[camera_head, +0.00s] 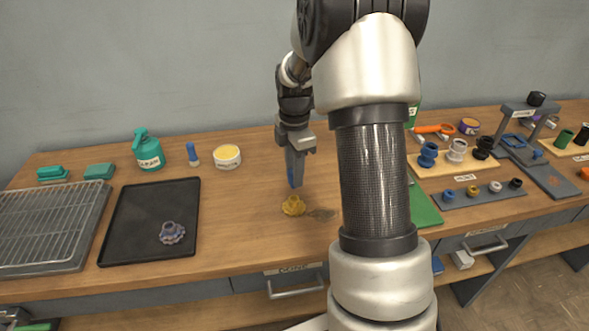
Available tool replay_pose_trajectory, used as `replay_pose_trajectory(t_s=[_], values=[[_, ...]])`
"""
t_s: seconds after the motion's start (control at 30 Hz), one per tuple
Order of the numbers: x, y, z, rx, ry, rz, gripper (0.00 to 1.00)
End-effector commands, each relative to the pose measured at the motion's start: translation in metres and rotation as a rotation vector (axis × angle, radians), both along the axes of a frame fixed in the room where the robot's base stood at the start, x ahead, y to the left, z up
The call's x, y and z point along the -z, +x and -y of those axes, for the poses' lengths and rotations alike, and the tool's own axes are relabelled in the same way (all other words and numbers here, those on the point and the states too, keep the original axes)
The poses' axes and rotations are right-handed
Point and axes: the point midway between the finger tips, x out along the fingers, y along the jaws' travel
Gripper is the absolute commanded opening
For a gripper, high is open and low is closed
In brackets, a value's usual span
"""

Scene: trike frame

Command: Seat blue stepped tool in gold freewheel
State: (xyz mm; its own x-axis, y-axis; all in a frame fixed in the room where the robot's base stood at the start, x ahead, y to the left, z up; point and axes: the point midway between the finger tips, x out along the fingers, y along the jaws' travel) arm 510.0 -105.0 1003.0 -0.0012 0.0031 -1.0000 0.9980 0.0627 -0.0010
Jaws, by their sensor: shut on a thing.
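The gold freewheel (293,206) lies on the wooden bench, just left of my arm. My gripper (294,160) points down above it. The gripper is shut on the blue stepped tool (293,176), of which a blue part shows beside and below the fingers. The tool's lower end is close above the gold freewheel. I cannot tell whether the two touch, and the tool's steps are too small to make out.
A black tray (125,235) with a grey-purple toothed part (171,233) lies left, beside a wire rack (45,225). A green bottle (148,150) and a white tub (227,157) stand behind. A grey strip (470,198) with small coloured parts lies right. My arm hides part of the bench.

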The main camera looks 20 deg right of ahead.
Motion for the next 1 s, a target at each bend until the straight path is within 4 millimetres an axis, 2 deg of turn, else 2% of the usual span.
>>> replay_pose_trajectory(t_s=[0.1,0.33,1.0], values=[[0.016,0.000,0.000,0.000,0.000,0.001,0.01],[0.032,0.000,0.000,0.000,0.000,0.000,0.01],[0.034,0.000,0.000,0.000,-0.001,0.001,0.01]])
